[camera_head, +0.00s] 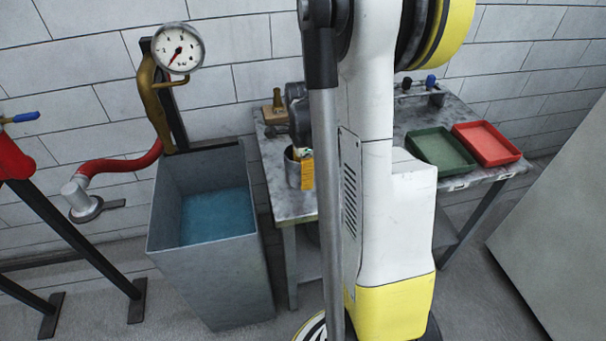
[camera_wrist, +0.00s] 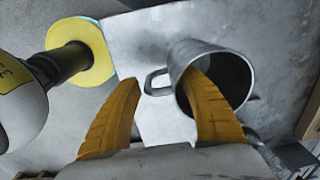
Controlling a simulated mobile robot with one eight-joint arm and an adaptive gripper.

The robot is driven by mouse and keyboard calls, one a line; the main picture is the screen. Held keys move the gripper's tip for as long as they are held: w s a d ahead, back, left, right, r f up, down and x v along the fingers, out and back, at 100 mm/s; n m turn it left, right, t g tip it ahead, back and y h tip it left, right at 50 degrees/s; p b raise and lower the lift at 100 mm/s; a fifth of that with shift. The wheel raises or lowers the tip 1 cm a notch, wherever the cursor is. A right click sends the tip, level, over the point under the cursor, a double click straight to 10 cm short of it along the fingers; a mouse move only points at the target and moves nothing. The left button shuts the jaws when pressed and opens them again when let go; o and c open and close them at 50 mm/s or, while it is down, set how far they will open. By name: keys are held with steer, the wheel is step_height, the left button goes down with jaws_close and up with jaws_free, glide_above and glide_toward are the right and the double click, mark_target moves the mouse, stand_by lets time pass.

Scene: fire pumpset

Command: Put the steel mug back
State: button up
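The steel mug (camera_head: 292,174) is at the front left edge of the grey workbench in the head view, partly hidden by an orange finger of my gripper (camera_head: 307,172). In the wrist view the mug (camera_wrist: 190,56) is tilted in the picture, with its dark mouth toward the lower right and its handle toward the left. My gripper (camera_wrist: 159,77) has its two orange fingers spread apart. The handle lies between the fingertips. The right finger overlaps the mug's wall and mouth; I cannot tell whether it is inside the mug. No closed grip on the mug shows.
The workbench (camera_head: 290,207) holds a green tray (camera_head: 441,149) and a red tray (camera_head: 487,143) at the right. A brown-topped item (camera_head: 277,103) stands behind the mug. A tall grey tank (camera_head: 213,270) with blue water is left of the bench. My arm hides the bench's middle.

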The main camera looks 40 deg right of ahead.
step_height(320, 180, up, 12)
steer(key=p, duration=0.5)
steer(key=s+a+r+n+t, duration=0.2)
steer(key=a+r+n, duration=0.1)
steer(key=a+n, duration=0.5)
steer(key=s+a+r+n+t, duration=0.2)
steer(key=a+r+n, duration=0.1)
steer(key=a+n, duration=0.5)
steer(key=s+a+r+n+t, duration=0.3)
steer(key=a+n, duration=0.5)
steer(key=a, duration=0.2)
steer(key=shift+a, duration=0.2)
